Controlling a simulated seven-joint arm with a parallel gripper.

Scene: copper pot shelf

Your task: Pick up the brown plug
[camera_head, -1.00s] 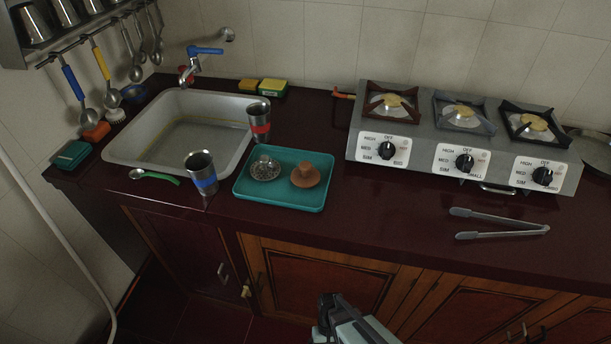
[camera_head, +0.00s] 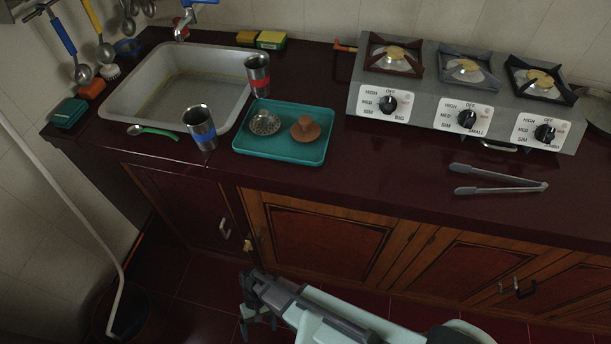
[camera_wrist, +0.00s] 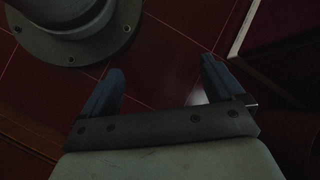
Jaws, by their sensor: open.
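The brown plug (camera_head: 305,129), a round disc with a raised knob, sits on the right part of the teal tray (camera_head: 290,154) on the counter. A silvery perforated strainer (camera_head: 264,123) lies to its left on the same tray. My gripper (camera_head: 258,322) is low in front of the cabinet doors, below the counter edge and well away from the tray. In the wrist view my gripper (camera_wrist: 160,85) shows two blue fingers apart with nothing between them, over the dark red floor. The plug is not in the wrist view.
A blue-banded steel cup (camera_head: 201,128) stands left of the tray and a red-banded cup (camera_head: 258,75) behind it. The sink (camera_head: 135,117) is at left. The stove (camera_head: 465,95) and tongs (camera_head: 500,181) are at right. The counter's front edge lies between my gripper and the tray.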

